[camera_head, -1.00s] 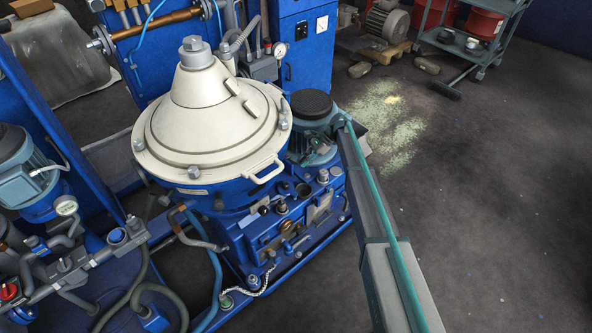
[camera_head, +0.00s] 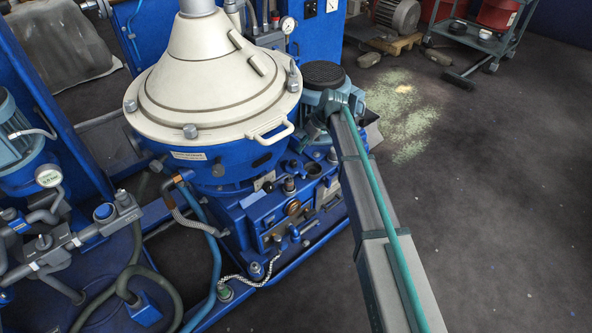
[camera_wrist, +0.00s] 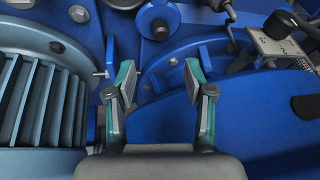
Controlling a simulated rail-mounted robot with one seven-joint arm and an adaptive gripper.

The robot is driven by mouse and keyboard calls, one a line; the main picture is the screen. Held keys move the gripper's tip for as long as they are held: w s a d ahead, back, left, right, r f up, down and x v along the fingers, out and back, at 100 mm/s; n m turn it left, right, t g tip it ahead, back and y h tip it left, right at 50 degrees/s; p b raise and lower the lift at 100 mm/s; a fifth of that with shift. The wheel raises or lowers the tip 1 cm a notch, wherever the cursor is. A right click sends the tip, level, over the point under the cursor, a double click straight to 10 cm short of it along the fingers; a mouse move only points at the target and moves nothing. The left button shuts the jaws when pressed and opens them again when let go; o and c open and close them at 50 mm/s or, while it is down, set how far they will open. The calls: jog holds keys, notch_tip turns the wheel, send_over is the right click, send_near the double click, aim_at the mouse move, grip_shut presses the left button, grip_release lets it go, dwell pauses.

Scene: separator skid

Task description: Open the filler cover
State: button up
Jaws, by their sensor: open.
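I cannot tell for certain which fitting is the filler cover. The blue front block (camera_head: 262,213) of the separator carries several small knobs and caps, among them a dark-topped one (camera_head: 289,186). In the wrist view, a pale metal plate (camera_wrist: 277,48) and a black knob (camera_wrist: 279,23) show at the upper right. My gripper (camera_wrist: 158,76) is open with nothing between its fingers, over the blue housing beside the ribbed motor. In the head view, the arm's end is beside the motor, right of the block; the fingers are not clearly visible there.
The cream separator hood (camera_head: 210,85) with its handle (camera_head: 272,132) stands left of my arm. The finned motor (camera_wrist: 40,100) is close to my left finger, and a curved blue housing (camera_wrist: 235,115) lies below and right. Open floor (camera_head: 490,200) extends to the right.

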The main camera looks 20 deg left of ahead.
aim_at(294, 161)
jog(key=a+f+b, duration=0.1)
jog(key=f, duration=0.2)
jog(key=a+f+n+b, duration=0.1)
jog(key=f, duration=0.2)
jog(key=a+f+n+b, duration=0.1)
jog(key=a+f, duration=0.1)
jog(key=f, duration=0.1)
jog(key=shift+s+f+t, duration=0.2)
jog(key=shift+f+t, duration=0.1)
jog(key=shift+f, duration=0.1)
jog(key=shift+c, duration=0.3)
grip_shut()
jog(key=shift+n, duration=0.3)
